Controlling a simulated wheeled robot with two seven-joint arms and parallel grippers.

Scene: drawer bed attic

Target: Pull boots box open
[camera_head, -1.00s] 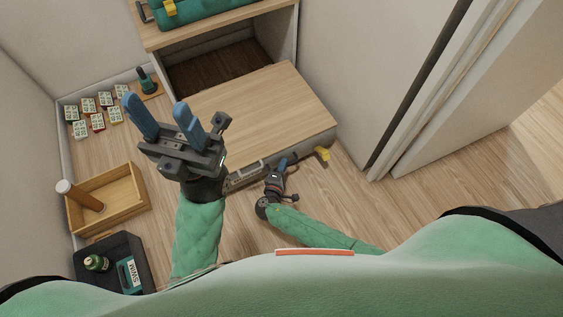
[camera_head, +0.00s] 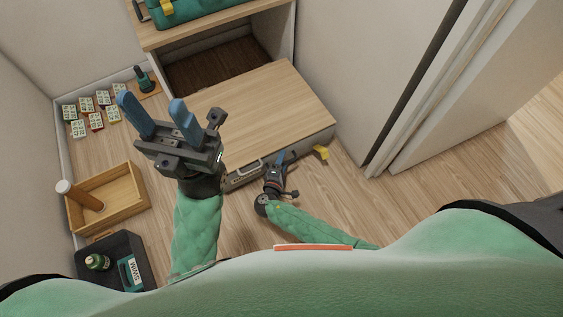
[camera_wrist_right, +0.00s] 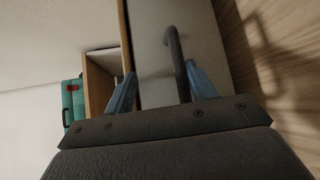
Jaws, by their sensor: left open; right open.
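A wood-topped box unit (camera_head: 275,105) with a grey front stands out from the cabinet; I cannot read a boots label. My right gripper (camera_head: 284,157) is low at this front, open. In the right wrist view a dark bar handle (camera_wrist_right: 176,55) stands off the grey front (camera_wrist_right: 215,50), between the two blue fingers (camera_wrist_right: 160,92) and closer to the right one. Contact cannot be told. My left gripper (camera_head: 152,112) is open and empty, raised in front of the unit's left side.
A wooden tray (camera_head: 128,185) with a brown cylinder stands at the left. Below it is a black bin (camera_head: 120,250) with a green bottle. Several small packs (camera_head: 95,105) lie behind. A yellow piece (camera_head: 321,153) lies right of the unit. Floor is clear at right.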

